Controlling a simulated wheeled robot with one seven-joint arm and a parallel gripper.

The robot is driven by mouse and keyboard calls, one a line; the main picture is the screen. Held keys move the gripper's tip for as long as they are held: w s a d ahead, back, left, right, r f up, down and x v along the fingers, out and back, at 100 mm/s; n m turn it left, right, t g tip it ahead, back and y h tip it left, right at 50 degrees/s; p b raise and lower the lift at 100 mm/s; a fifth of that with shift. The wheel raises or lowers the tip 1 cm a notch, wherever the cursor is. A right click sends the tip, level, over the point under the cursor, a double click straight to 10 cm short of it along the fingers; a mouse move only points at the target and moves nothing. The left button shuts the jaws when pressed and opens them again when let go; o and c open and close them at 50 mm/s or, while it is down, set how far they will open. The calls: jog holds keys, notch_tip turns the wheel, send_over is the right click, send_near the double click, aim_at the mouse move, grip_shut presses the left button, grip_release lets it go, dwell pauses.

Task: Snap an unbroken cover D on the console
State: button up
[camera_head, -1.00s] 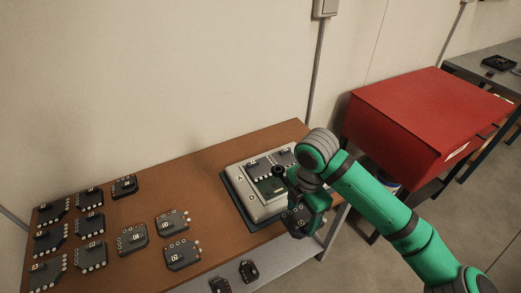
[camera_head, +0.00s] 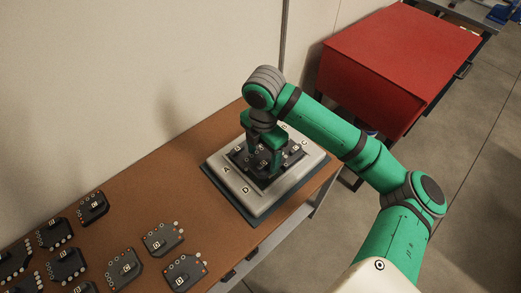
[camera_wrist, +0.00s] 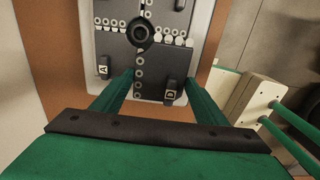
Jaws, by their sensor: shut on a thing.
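The grey console (camera_head: 245,198) stands on the brown table, with letters such as A and D on its pale frame. Dark covers fill the top area around a round black knob (camera_wrist: 141,32). My gripper (camera_head: 262,148) is over the console, pointing down. In the wrist view its green fingers are on either side of cover D (camera_wrist: 160,75), and it is shut on that cover. Cover D lies in the console's lower right bay, beside cover A (camera_wrist: 103,70). No break shows on it; part is hidden by the fingers. I cannot tell whether it is fully snapped in.
Several loose lettered covers (camera_head: 127,269) lie on the table (camera_head: 150,205) at left. A red cabinet (camera_head: 390,70) stands beyond the table on the right. A wall runs behind the table. The table between the loose covers and the console is clear.

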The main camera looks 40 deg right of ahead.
aim_at(263, 160)
jog(key=shift+f, duration=2.65)
jog(key=shift+s+d, duration=0.1)
jog(key=shift+s, duration=0.05)
jog(key=shift+f, duration=0.4)
dwell(0.9)
jog(key=shift+w+r, duration=0.2)
jog(key=shift+r, duration=0.25)
dwell(0.6)
jog(key=shift+s, duration=0.25)
jog(key=shift+w, duration=0.15)
dwell(0.5)
